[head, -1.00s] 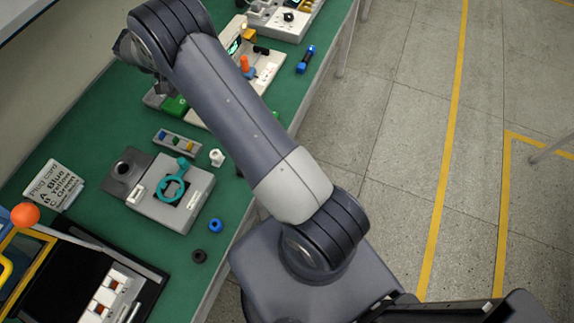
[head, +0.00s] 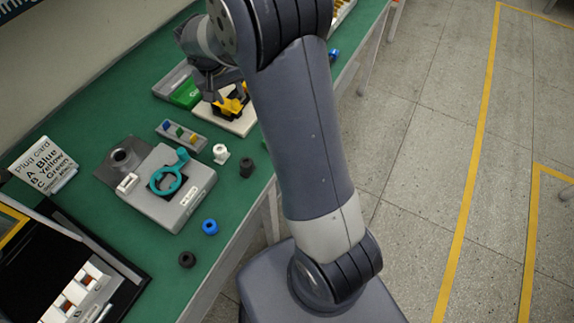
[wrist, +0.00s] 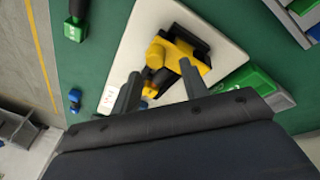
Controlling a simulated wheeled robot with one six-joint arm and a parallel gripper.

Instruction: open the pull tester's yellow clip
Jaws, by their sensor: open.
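The pull tester's yellow clip (wrist: 178,52), a yellow and black piece, sits on a pale base plate (wrist: 222,60). In the head view the clip (head: 232,103) shows just below my gripper (head: 222,84), partly hidden by my arm. In the wrist view my gripper (wrist: 160,72) is open, with its two grey fingers spread over the near side of the clip. Yellow and black parts show between and beyond the fingers. I cannot tell whether the fingers touch the clip.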

